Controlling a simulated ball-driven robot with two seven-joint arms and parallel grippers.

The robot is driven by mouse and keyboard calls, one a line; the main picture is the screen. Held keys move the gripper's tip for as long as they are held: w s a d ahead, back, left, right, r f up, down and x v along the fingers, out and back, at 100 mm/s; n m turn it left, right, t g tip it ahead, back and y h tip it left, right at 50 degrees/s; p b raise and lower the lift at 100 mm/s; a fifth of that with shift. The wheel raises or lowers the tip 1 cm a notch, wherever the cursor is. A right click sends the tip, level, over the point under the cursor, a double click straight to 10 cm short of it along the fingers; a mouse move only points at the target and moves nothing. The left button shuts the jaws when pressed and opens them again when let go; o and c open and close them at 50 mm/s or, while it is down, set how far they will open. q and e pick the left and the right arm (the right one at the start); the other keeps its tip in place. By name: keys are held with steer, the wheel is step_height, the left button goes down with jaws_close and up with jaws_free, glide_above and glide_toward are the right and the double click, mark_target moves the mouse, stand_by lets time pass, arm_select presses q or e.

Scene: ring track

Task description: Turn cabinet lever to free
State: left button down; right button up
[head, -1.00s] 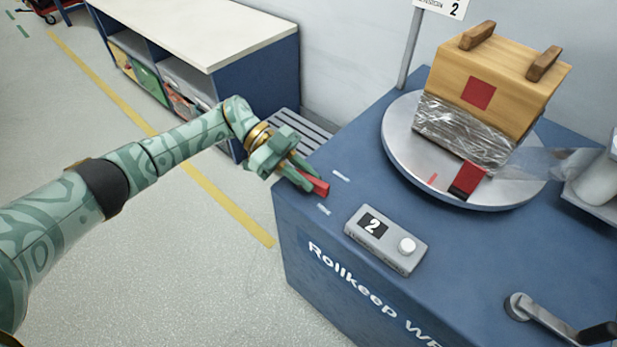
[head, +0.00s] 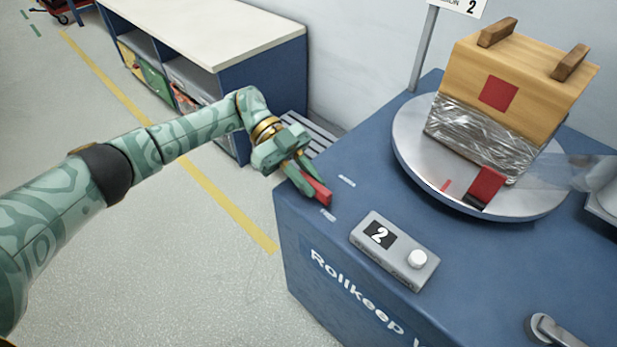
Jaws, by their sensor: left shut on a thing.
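The red lever (head: 321,192) sits at the left edge of the top of the blue cabinet (head: 312,285). My left gripper (head: 307,180) is shut on the lever, with its fingers on either side of it. The lever's tip points down and right, close to the lower of two small white marks (head: 327,215). The upper white mark (head: 347,181) lies farther from the tip. Any writing on the marks is too small to read. The lever's pivot is hidden by the gripper. My right gripper is not in view.
A grey control box (head: 394,250) showing "2" stands on the cabinet. Behind it, a round turntable (head: 408,150) bears a film-wrapped wooden crate (head: 530,85). A crank (head: 548,330) is at the lower right. A white-topped bench (head: 205,30) stands behind my left arm.

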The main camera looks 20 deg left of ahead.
arm_select(q)
steer(key=c, duration=1.4)
jaws_free()
steer(key=shift+f, duration=0.1)
